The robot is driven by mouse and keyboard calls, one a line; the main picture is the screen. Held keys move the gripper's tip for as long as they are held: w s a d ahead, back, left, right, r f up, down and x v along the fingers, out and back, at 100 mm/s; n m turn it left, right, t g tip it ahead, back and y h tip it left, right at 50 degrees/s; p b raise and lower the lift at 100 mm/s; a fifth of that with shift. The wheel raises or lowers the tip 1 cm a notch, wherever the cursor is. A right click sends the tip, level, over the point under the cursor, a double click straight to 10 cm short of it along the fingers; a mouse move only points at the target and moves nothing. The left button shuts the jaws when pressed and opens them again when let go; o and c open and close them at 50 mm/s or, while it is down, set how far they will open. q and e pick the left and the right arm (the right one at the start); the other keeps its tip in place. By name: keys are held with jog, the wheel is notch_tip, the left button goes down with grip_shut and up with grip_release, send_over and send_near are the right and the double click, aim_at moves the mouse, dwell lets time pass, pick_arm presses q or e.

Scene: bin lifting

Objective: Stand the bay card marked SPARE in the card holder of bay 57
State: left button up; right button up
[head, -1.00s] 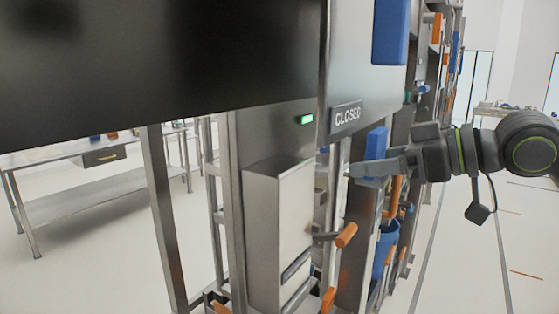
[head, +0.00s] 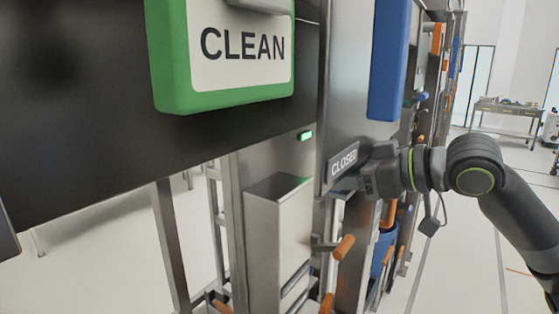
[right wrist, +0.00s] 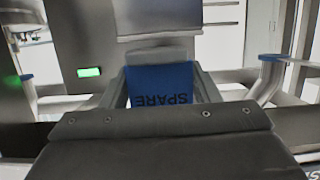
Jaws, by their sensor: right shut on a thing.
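My right gripper (head: 372,178) is beside the grey CLOSED plate (head: 343,162) in the head view; its fingertips are hard to make out there. In the right wrist view the right gripper (right wrist: 160,84) is shut on a blue card (right wrist: 162,78) with SPARE printed on it, upside down in that picture. The card sits between the two grey fingers. A small grey block (right wrist: 160,55) shows just beyond the card; I cannot tell whether it is a card holder or whether they touch. No bay number 57 is readable. My left gripper is not in view.
A green-edged CLEAN sign (head: 240,45) hangs close at the upper left. A metal box (head: 275,240) stands below a green light (head: 305,136). Orange handles (head: 343,247) stick out near the right arm. Open floor lies to the right.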

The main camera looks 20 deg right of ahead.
jog(key=p, duration=0.3)
send_near(262, 169)
jog(key=shift+w+a, duration=0.75)
jog(key=shift+w, duration=0.25)
jog(key=p+x, duration=0.2)
jog(key=x, duration=0.1)
jog(key=shift+w+a+f, duration=0.15)
jog(key=shift+f, duration=0.2)
jog(key=shift+d, duration=0.25)
jog(key=shift+f, duration=0.15)
jog(key=o, duration=1.1)
jog(key=shift+a, duration=0.15)
